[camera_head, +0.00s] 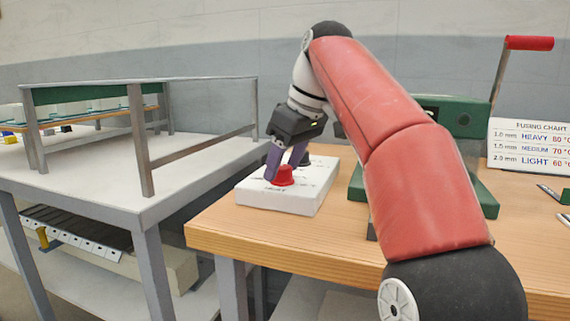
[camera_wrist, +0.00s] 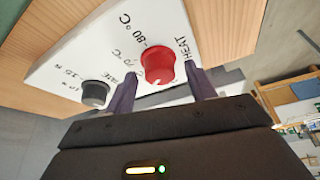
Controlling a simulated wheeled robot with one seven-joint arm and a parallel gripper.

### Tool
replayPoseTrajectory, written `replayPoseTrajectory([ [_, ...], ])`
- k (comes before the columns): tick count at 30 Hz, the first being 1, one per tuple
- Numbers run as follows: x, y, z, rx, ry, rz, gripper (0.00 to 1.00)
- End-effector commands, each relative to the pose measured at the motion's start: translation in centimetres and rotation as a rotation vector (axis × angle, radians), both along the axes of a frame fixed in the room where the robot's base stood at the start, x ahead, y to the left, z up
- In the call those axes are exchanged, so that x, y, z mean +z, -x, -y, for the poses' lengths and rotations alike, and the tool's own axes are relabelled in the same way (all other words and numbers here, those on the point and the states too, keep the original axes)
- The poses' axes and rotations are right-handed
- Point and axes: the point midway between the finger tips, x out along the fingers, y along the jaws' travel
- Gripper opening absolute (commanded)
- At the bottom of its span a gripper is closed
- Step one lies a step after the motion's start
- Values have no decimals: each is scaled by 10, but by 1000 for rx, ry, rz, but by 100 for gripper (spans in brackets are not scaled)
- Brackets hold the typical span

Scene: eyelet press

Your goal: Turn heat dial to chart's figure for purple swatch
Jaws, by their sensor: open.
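The red heat dial (camera_head: 283,176) stands on a white control box (camera_head: 312,200) at the table's left front corner. The dial also shows in the wrist view (camera_wrist: 156,64), by the print "HEAT", "80 °C" and "70 °C". My gripper (camera_head: 281,171) is open, pointing down, with one finger on each side of the red dial; I cannot tell whether they touch it. Where the dial points is not clear. The fusing chart (camera_head: 530,146) at right reads HEAVY 80, MEDIUM 70, LIGHT 60 °C, with thicknesses 1.0, 1.5 and 2.0 mm. I cannot make out a purple swatch.
A black dial (camera_wrist: 96,93) sits beside the red one on the box. A green press (camera_head: 451,112) with a red-handled lever (camera_head: 529,43) stands behind my arm. A grey metal table (camera_head: 100,180) with a railed rack is at left, across a gap.

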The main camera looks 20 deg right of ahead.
Motion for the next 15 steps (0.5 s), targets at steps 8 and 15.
replayPoseTrajectory([
  [8,0,0,0,0,0,0,34],
  [15,0,0,0,0,0,0,11],
])
